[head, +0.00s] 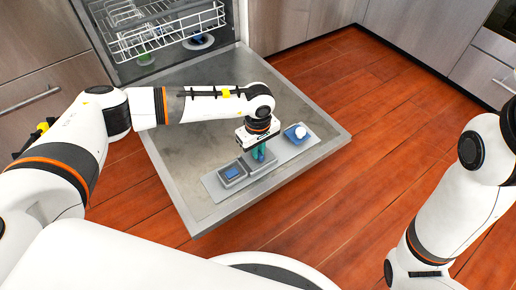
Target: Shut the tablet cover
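The dishwasher door (190,112) lies open and flat. A grey dispenser strip (214,189) runs along its inner face. At the strip's left end is a dark-framed square unit with a blue face (232,173). At its right end is a small blue part with a white round piece (298,133). I cannot tell for certain which part is the tablet cover. My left gripper (259,154) points down over the middle of the strip, between these two parts. Its teal fingertips look close together, but their gap and any contact are unclear. My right arm shows at the right; its gripper is out of view.
The dishwasher's wire rack (165,30) with a few items stands inside the opening behind the door. Steel-grey drawer and cabinet fronts flank it. The wooden floor (370,110) right of the door is clear.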

